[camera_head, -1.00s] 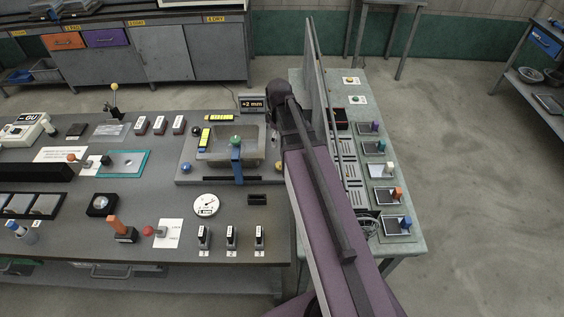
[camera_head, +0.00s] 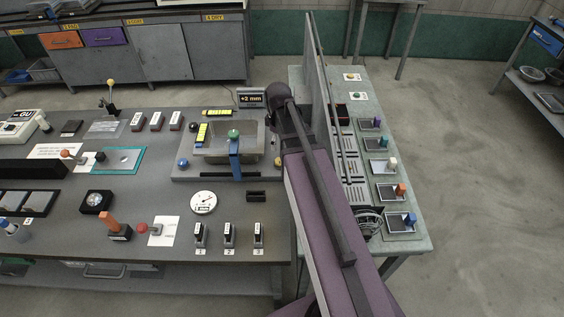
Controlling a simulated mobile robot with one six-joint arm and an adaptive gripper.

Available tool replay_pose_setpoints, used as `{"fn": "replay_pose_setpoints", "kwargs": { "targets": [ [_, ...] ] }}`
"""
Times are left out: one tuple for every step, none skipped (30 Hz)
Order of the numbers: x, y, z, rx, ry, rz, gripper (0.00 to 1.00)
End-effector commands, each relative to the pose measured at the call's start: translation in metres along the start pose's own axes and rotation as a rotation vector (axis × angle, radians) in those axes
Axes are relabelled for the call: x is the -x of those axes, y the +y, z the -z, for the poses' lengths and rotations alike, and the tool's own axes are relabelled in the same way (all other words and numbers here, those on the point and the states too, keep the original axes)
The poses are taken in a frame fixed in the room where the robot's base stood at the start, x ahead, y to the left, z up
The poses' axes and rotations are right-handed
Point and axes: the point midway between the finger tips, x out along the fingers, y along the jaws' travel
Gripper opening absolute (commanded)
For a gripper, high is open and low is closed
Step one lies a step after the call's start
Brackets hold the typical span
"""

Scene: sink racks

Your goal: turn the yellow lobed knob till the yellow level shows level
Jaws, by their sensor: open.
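A tilting plate (camera_head: 192,175) on the grey bench carries a metal basin. Two yellow levels lie along it, one at the back (camera_head: 217,112) and one at the left (camera_head: 202,134). A small yellowish knob (camera_head: 277,161) shows at the plate's right edge, close to my arm; its lobes are too small to make out. A blue knob (camera_head: 183,163) is at the left and a green knob (camera_head: 234,133) on a blue strap is in the middle. The bubbles cannot be read. My arm reaches up just right of the plate; my gripper is not visible.
A display (camera_head: 251,98) behind the plate reads +2 mm. A round dial (camera_head: 203,202) and several black switches (camera_head: 229,235) stand in front. A tall thin panel (camera_head: 316,90) rises right of the plate. A greenish table (camera_head: 408,246) with coloured knobs stands at the right.

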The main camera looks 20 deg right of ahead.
Motion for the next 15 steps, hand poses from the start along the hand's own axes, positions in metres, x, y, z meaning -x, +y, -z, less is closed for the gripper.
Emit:
{"fn": "replay_pose_setpoints", "kwargs": {
  "targets": [
    [-0.008, 0.0, 0.0, 0.0, 0.0, 0.0, 0.87],
    [-0.01, 0.0, 0.0, 0.0, 0.0, 0.0, 0.87],
    [-0.013, 0.0, 0.0, 0.0, 0.0, 0.0, 0.87],
    [-0.016, 0.0, 0.0, 0.0, 0.0, 0.0, 0.87],
    [-0.018, 0.0, 0.0, 0.0, 0.0, 0.0, 0.87],
    [-0.021, 0.0, 0.0, 0.0, 0.0, 0.0, 0.87],
    [-0.023, 0.0, 0.0, 0.0, 0.0, 0.0, 0.87],
    [-0.026, 0.0, 0.0, 0.001, 0.0, 0.0, 0.87],
    [-0.029, 0.0, 0.0, 0.001, 0.0, 0.0, 0.87],
    [-0.031, 0.0, 0.0, 0.001, 0.0, 0.0, 0.87],
    [-0.033, 0.0, 0.0, 0.001, 0.0, 0.0, 0.87],
    [-0.036, 0.0, 0.0, 0.001, 0.0, 0.0, 0.87],
    [-0.039, 0.0, 0.0, 0.001, 0.0, 0.0, 0.87],
    [-0.041, 0.0, 0.0, 0.001, 0.0, 0.0, 0.87],
    [-0.044, 0.0, 0.001, 0.001, 0.0, 0.0, 0.87]
  ]
}}
